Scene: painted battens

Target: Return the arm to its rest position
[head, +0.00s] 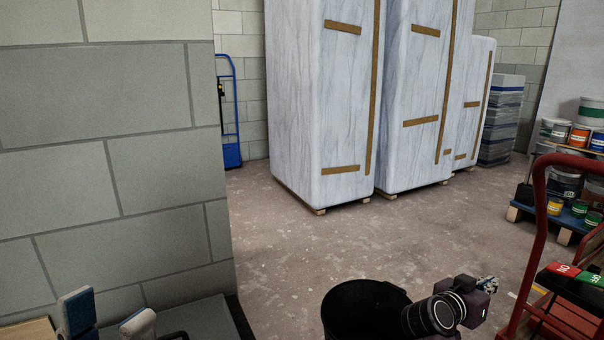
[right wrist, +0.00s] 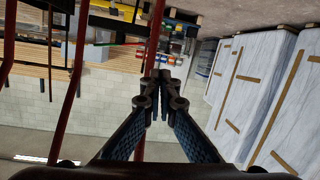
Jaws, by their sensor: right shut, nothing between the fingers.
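My left gripper (head: 106,317) shows at the bottom left of the head view, low near the block wall. Its two blue-and-pale fingers stand apart with nothing visible between them; its lower part is cut off by the frame. My right gripper (right wrist: 160,85) is in the middle of the right wrist view. Its fingertips meet, with nothing between them. In the head view, dark parts that appear to be my right arm show at the bottom, just left of the red trolley frame (head: 537,235).
Tall wrapped slabs (head: 320,120) with brown strips stand on wooden feet at the back. A blue hand truck (head: 231,150) stands behind the block wall (head: 110,110). Paint tins (head: 579,136) are at the right. The middle floor is clear. Red bars (right wrist: 68,110) pass close to the right gripper.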

